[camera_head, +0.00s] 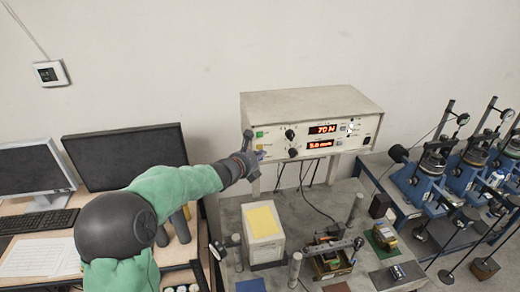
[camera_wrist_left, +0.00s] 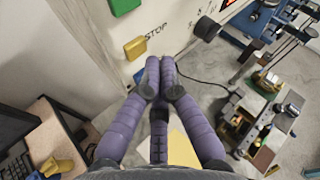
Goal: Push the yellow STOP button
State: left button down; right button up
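The yellow STOP button (camera_head: 260,147) is on the left side of the control box's front panel, below a green button (camera_head: 259,134). In the left wrist view the yellow button (camera_wrist_left: 135,48) is fully visible, with the word STOP printed beside it, and the green button (camera_wrist_left: 122,5) is at the top edge. My left gripper (camera_head: 258,156) is in front of the panel's lower left part. In the left wrist view its purple fingers (camera_wrist_left: 160,68) are closed together with nothing between them, their tips just right of and below the yellow button. The tips look apart from the button. My right gripper is not in view.
The control box (camera_head: 310,102) stands raised behind a grey bench, with black knobs and red displays. A pale block with a yellow top (camera_head: 262,222) stands below my left arm. Monitors (camera_head: 125,155) are at left, blue lever devices (camera_head: 435,160) at right.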

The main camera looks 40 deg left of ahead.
pick_arm(q)
jog(key=s+d+b, duration=0.1)
jog(key=d, duration=0.1)
jog(key=s+d+b, duration=0.2)
dwell(0.6)
dwell(0.8)
